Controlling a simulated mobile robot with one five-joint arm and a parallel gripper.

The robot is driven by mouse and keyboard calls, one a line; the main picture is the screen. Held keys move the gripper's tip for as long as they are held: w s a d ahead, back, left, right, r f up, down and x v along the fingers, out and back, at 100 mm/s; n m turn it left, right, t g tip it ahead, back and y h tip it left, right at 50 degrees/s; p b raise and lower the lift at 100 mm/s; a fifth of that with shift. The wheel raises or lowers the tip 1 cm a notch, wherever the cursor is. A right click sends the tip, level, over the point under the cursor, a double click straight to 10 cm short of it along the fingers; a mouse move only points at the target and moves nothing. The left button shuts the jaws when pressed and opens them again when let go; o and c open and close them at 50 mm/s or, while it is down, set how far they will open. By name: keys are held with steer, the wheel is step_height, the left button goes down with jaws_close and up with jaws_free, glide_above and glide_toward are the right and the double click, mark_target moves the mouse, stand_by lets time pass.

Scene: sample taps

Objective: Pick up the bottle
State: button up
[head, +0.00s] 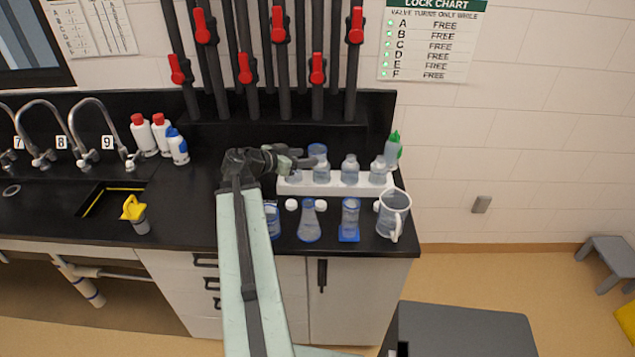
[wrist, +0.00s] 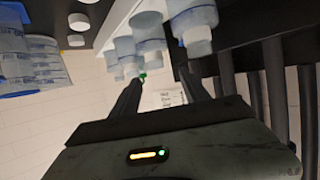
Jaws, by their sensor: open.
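Several clear bottles with pale caps stand in a row in a white rack (head: 336,189) on the black counter. One bottle (head: 349,172) is in the middle of the row and another (head: 378,173) is nearer its right end. My gripper (head: 306,158) is over the left part of the rack, partly hiding the bottles there. In the wrist view my gripper (wrist: 160,78) is open, with nothing seen between its fingers. A near bottle (wrist: 194,25) and a farther bottle (wrist: 149,32) appear beyond the fingertips at the top. I cannot tell which bottle is meant.
A blue-based cylinder (head: 349,216), a flask (head: 309,222) and a clear jug (head: 393,213) stand in front of the rack. A green-capped bottle (head: 393,147) is behind its right end. Pipes with red valves (head: 245,68) rise behind. White bottles (head: 161,133) stand left.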

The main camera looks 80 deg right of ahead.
mark_target(320, 157)
steer(key=shift+b+x, duration=0.5)
steer(key=shift+x, duration=1)
steer(key=x, duration=0.1)
steer(key=b+x, duration=0.1)
steer(key=x, duration=0.1)
steer(key=b+x, duration=0.1)
steer(key=x, duration=0.1)
steer(key=shift+s+a+f, duration=0.2)
steer(key=shift+s, duration=0.1)
steer(key=shift+a+r, duration=0.1)
steer(key=shift+c, duration=0.6)
jaws_close()
